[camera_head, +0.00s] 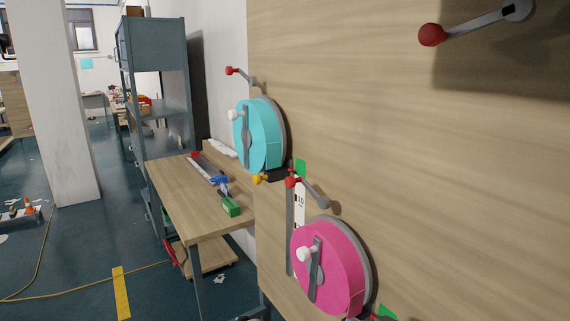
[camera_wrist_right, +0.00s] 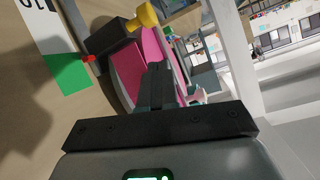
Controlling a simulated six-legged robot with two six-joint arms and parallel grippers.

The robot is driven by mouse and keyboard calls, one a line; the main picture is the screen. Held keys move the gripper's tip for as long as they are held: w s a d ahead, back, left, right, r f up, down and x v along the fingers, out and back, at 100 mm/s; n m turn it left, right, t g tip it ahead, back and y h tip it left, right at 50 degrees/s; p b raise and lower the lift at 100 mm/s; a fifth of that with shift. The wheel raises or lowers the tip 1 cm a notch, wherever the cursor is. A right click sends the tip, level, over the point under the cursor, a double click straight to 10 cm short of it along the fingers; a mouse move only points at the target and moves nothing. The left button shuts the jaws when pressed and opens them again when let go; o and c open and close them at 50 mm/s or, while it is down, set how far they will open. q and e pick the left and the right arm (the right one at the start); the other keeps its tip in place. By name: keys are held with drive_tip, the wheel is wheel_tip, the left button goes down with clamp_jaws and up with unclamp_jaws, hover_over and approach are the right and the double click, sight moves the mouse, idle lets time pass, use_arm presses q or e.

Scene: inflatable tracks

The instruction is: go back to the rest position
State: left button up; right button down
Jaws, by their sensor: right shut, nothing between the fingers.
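My right gripper (camera_wrist_right: 159,70) shows in the right wrist view with its black fingers shut together and nothing between them. Behind the fingers is a pink wheel (camera_wrist_right: 127,74), partly hidden by them; I cannot tell whether they touch it. The same pink wheel (camera_head: 328,270) is at the lower middle of the head view, on a wooden panel (camera_head: 420,170). No gripper is clearly visible in the head view. My left gripper is not in view.
The panel also bears a cyan wheel (camera_head: 262,135) and a red-knobbed lever (camera_head: 432,35). A black block with a yellow knob (camera_wrist_right: 145,15) is close to my right gripper. A wooden table (camera_head: 190,205) stands left of the panel. Open floor (camera_head: 85,260) lies further left.

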drive_tip(key=s+a+f+m+g+h, duration=0.1)
drive_tip(key=s+f+g, duration=0.25)
drive_tip(key=f, duration=0.75)
drive_tip(key=s+a+f+m+g+h, duration=0.15)
drive_tip(key=s+f, duration=0.35)
drive_tip(key=f, duration=0.5)
drive_tip(key=s+f+m+g, duration=0.1)
drive_tip(key=s+f+g, duration=0.2)
drive_tip(key=s+f, duration=0.2)
drive_tip(key=s+f+m+g, duration=0.1)
drive_tip(key=s+f+g, duration=0.2)
drive_tip(key=s+f, duration=0.3)
drive_tip(key=s, duration=0.5)
drive_tip(key=shift+a, duration=0.15)
